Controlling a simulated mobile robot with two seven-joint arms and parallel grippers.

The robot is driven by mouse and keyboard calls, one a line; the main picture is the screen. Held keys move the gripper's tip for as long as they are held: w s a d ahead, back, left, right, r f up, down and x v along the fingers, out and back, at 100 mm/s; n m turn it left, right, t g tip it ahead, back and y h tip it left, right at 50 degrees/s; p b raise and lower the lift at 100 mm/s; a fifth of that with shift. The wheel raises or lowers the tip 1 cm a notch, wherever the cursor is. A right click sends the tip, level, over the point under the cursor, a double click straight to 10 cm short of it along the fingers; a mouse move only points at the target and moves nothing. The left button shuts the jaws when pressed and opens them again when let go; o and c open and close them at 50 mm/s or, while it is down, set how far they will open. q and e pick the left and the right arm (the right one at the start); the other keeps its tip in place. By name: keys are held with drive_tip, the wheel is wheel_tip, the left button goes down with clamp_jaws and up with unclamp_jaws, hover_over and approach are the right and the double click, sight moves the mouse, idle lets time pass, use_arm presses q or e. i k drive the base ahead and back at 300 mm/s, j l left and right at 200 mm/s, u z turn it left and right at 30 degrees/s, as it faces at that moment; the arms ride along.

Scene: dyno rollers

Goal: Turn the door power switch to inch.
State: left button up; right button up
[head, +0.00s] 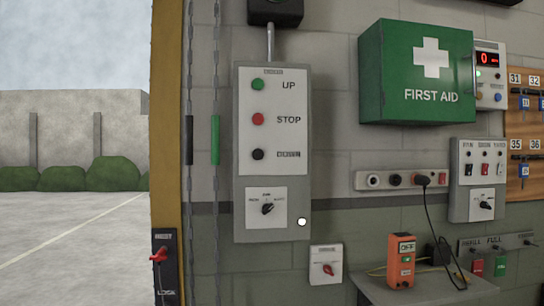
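A grey door control box (240,150) hangs on the block wall, with a green UP button (257,85), a red STOP button (258,119) and a black lower button (258,155). Below them, a white plate (279,222) carries a black rotary knob (267,208), which looks like the door power switch. Small labels stand left of, above and right of the knob, too small to read surely. The knob looks slanted; I cannot tell which label it points to. A small white lamp or button (302,222) is at the box's lower right. Neither gripper is in view.
A white box with a red knob (328,269) is below right. A red-handled lever (158,255) is at lower left by the yellow door post (166,130). An orange device (401,262) stands on a shelf (425,294). The wall around the knob's front looks clear.

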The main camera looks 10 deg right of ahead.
sight(267, 209)
drive_tip(key=z, duration=0.25)
drive_tip(key=l+u, duration=0.15)
drive_tip(key=l, duration=0.2)
drive_tip(key=k+l+u, duration=0.1)
drive_tip(key=l, duration=0.2)
drive_tip(key=i+l, duration=0.4)
drive_tip(key=l, duration=0.25)
drive_tip(key=i+l+u, duration=0.1)
drive_tip(key=i+l, duration=0.15)
drive_tip(key=l, duration=0.1)
